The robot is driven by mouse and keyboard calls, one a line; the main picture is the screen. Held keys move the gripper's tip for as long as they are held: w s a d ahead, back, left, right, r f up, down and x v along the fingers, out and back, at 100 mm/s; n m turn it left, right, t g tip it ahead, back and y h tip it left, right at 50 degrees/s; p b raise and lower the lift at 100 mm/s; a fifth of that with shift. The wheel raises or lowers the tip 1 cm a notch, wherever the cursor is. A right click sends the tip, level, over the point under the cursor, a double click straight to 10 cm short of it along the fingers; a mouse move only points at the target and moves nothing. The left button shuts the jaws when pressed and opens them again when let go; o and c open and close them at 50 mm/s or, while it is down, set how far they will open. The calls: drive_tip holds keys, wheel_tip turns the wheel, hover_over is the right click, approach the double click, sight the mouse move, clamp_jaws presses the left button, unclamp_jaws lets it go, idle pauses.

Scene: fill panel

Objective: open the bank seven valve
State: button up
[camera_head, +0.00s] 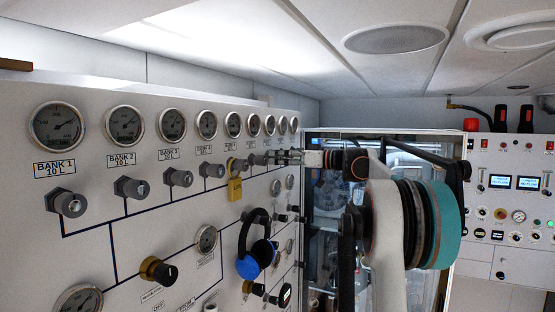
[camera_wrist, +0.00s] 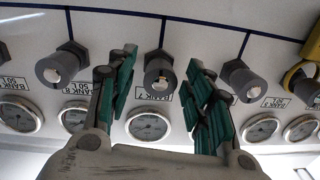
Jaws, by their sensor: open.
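The bank seven valve (camera_wrist: 158,74) is a dark grey hex-based knob with a light end. It sits in the middle of the wrist view, which shows the panel upside down, with its BANK 7 label (camera_wrist: 153,96) and gauge (camera_wrist: 149,127) below it. My gripper (camera_wrist: 162,64) is open, with one green-padded finger on each side of the valve. I see no clear contact between fingers and knob. In the head view my gripper (camera_head: 291,157) is at the far end of the valve row, and the valve there is hidden or too small to make out.
The bank 8 valve (camera_wrist: 62,65) and another valve (camera_wrist: 236,78) flank the fingers closely. A yellow padlock (camera_head: 235,188) hangs in the valve row. A black and blue headset (camera_head: 250,266) hangs lower on the panel. A control cabinet (camera_head: 515,180) stands at right.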

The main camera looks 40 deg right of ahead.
drive_tip(key=v, duration=1)
drive_tip(key=shift+s+d, duration=0.2)
drive_tip(key=shift+s, duration=0.1)
